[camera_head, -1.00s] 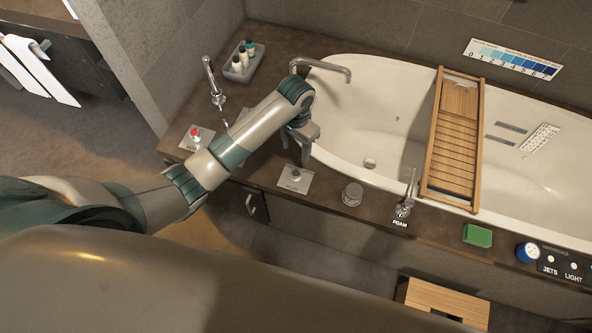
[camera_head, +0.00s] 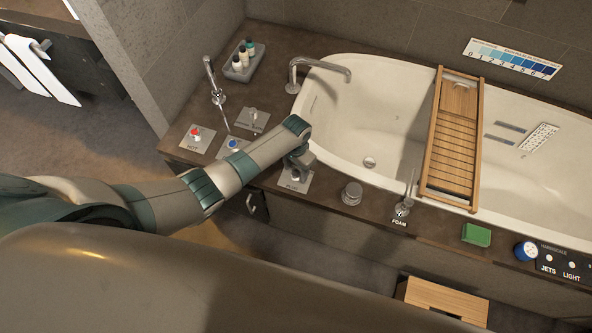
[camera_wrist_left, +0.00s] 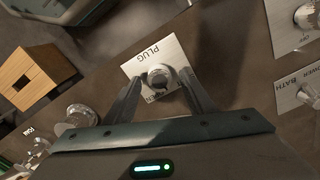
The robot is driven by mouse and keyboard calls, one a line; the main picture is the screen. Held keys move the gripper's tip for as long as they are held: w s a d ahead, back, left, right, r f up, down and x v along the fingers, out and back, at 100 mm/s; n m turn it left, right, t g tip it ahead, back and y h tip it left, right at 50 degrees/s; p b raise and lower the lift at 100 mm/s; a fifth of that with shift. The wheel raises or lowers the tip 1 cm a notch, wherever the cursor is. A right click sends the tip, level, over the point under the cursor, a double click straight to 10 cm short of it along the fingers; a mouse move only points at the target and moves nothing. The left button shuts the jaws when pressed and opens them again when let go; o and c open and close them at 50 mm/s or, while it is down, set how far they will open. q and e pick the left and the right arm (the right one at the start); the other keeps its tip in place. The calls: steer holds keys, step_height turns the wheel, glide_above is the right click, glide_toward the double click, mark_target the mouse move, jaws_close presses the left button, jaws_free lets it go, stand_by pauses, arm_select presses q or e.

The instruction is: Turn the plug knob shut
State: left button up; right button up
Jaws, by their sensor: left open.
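The plug knob (camera_wrist_left: 158,75) is a round silver knob on a pale plate marked PLUG (camera_wrist_left: 150,52), seen between my left fingers in the left wrist view. In the head view the PLUG plate (camera_head: 294,187) sits on the brown tub deck, and my left gripper (camera_head: 297,170) is over it and hides most of the knob. My left gripper (camera_wrist_left: 160,88) is open, with one finger on each side of the knob. I cannot tell whether the fingers touch it. My right gripper is not in view.
A ribbed silver knob (camera_head: 352,193) and the FOAM lever (camera_head: 404,200) stand to the right on the deck. The red HOT knob (camera_head: 195,134) and a blue knob (camera_head: 233,144) are to the left. The white tub (camera_head: 350,130) lies behind, with a wooden rack (camera_head: 452,140) across it.

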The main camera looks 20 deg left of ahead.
arm_select(q)
steer(key=shift+f, duration=0.3)
steer(key=c, duration=1.1)
steer(key=shift+o, duration=0.2)
steer(key=shift+r+n, duration=0.1)
steer(key=shift+n, duration=0.2)
steer(key=shift+d+n+p, duration=0.1)
steer(key=shift+n+p, duration=0.85)
steer(key=shift+n, duration=0.05)
steer(key=shift+n+p, duration=0.65)
steer(key=shift+n, duration=0.85)
